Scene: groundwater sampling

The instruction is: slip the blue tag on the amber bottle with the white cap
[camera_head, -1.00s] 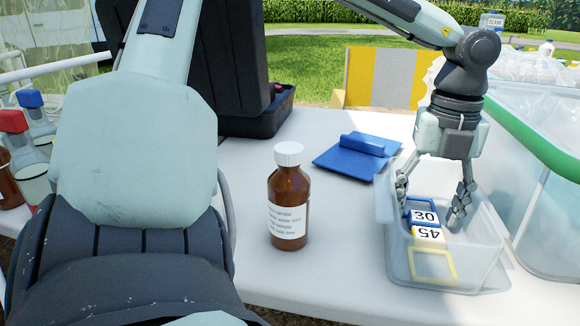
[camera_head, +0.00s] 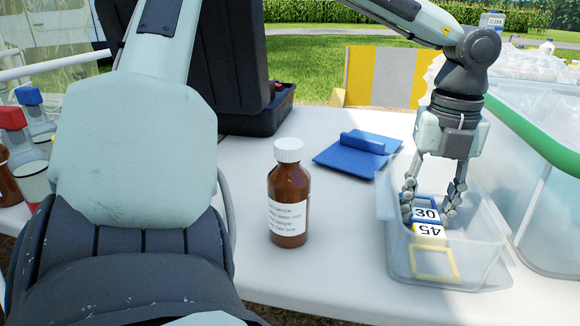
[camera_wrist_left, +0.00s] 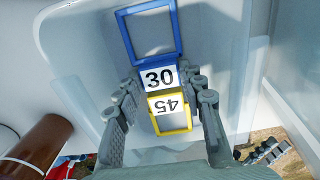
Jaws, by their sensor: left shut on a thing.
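The amber bottle (camera_head: 288,205) with the white cap (camera_head: 289,150) stands upright on the white table, left of the clear tub (camera_head: 398,262). The blue tag, a square blue loop with a white "30" label (camera_head: 426,214), is in the tub, and its loop shows whole in the left wrist view (camera_wrist_left: 124,36). My left gripper (camera_head: 429,213) points down into the tub, shut on the blue tag at its label. A yellow tag (camera_head: 434,264) marked "45" lies right beside it. My right gripper is not in view.
A blue dustpan-like piece (camera_head: 357,154) lies behind the bottle. A large bin with a green rim (camera_head: 545,140) stands close on the right. Bottles with red and blue caps (camera_head: 25,150) stand at the left. A black case (camera_head: 255,115) is behind. The table around the amber bottle is clear.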

